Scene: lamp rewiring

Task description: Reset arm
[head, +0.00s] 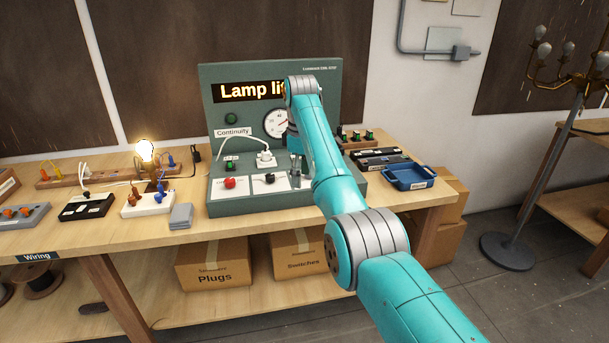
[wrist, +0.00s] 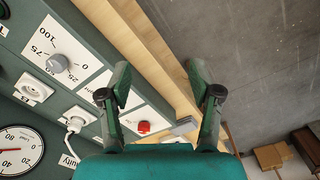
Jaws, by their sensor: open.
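My arm reaches over the workbench to the green test console (head: 325,80), whose display reads "Lamp li", the rest hidden by my arm. In the wrist view my gripper (wrist: 158,76) is open, with nothing between its fingers, above the console's front edge and the bench edge. In the head view my arm mostly hides the gripper. A bulb (head: 146,150) glows on the bench to the left of the console. A white plug (head: 265,158) sits in the console's socket. It also shows in the wrist view (wrist: 75,122).
A switch block (head: 148,204), a black terminal block (head: 86,206) and a grey box (head: 181,216) lie left of the console. A blue tray (head: 409,176) is at the right. Cardboard boxes (head: 213,263) stand on the lower shelf. A candelabra stand (head: 540,170) is on the right.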

